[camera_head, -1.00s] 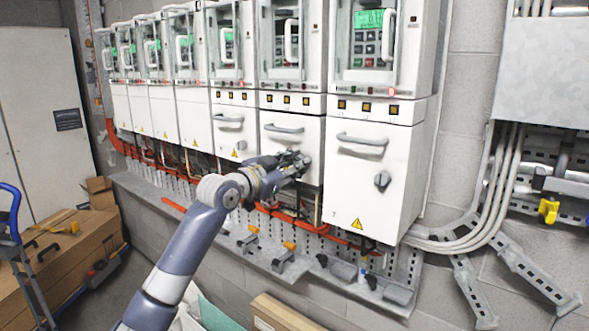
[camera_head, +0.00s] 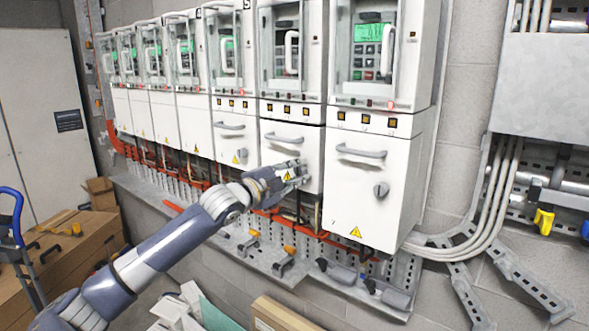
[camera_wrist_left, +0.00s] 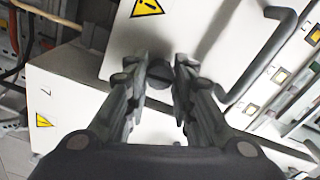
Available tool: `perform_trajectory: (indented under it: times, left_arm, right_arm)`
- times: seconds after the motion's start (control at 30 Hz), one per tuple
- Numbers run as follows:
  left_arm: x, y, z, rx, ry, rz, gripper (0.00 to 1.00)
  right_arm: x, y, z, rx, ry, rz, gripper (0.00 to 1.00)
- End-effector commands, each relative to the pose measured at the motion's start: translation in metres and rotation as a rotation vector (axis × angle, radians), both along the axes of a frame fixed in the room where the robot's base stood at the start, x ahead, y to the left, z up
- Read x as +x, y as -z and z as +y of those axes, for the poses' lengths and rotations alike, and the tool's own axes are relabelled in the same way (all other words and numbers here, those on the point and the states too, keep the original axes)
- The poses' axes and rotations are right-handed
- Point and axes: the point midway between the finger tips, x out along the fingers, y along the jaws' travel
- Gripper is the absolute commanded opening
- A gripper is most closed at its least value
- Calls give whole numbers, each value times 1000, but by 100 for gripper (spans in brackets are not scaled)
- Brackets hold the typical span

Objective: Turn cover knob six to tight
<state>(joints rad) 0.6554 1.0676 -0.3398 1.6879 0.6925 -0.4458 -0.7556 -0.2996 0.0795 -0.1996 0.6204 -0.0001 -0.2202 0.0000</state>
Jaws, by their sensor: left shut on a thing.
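Cover six (camera_head: 305,153) is the white panel second from the right, left of the panel marked 7. It also shows in the left wrist view (camera_wrist_left: 205,25). Its dark round knob (camera_wrist_left: 159,73) sits between my left fingertips in the left wrist view. In the head view the gripper mostly hides this knob. My left gripper (camera_head: 298,174) is at the lower part of cover six, shut on the knob, with a finger on each side. How far the knob is turned cannot be told. My right gripper is not in view.
Cover seven (camera_head: 365,200), with a knob (camera_head: 381,190) and handle, stands close on the right. The handle of cover six (camera_wrist_left: 262,55) lies close to the fingers. Orange cables (camera_head: 290,218) run below the covers, above a grey ledge (camera_head: 235,235) with several clamps.

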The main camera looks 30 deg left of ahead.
Motion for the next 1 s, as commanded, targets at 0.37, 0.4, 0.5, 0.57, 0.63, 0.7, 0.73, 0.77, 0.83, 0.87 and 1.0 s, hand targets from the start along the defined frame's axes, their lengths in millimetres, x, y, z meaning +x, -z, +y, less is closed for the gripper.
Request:
perform_trajectory:
  times: [0.37, 0.4, 0.5, 0.57, 0.63, 0.7, 0.73, 0.77, 0.83, 0.87, 1.0]
  left_arm:
    - [0, -3, 1, 53, -1, -10, 0]
    - [0, -3, 1, 53, -1, -10, 0]
    - [0, -3, 1, 52, -1, -10, 0]
    - [0, -3, 1, 52, -1, -10, 0]
    - [0, -3, 1, 52, -1, -10, 0]
    - [0, -3, 1, 51, -1, -10, 37]
    - [0, -3, 1, 51, -1, -10, 44]
    - [0, -3, 1, 51, -1, -9, 44]
    - [0, -2, 0, 52, 0, -8, 44]
    - [0, -2, 1, 52, 0, -8, 44]
    - [0, -1, 0, 51, -1, -7, 44]
  right_arm:
    - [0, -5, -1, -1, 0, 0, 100]
    - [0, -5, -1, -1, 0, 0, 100]
    - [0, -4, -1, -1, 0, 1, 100]
    - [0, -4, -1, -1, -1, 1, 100]
    - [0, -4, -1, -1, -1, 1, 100]
    - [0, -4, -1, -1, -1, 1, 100]
    - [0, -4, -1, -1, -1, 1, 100]
    - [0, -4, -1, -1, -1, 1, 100]
    - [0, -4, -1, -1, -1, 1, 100]
    - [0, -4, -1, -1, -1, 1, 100]
    - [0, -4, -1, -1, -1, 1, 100]
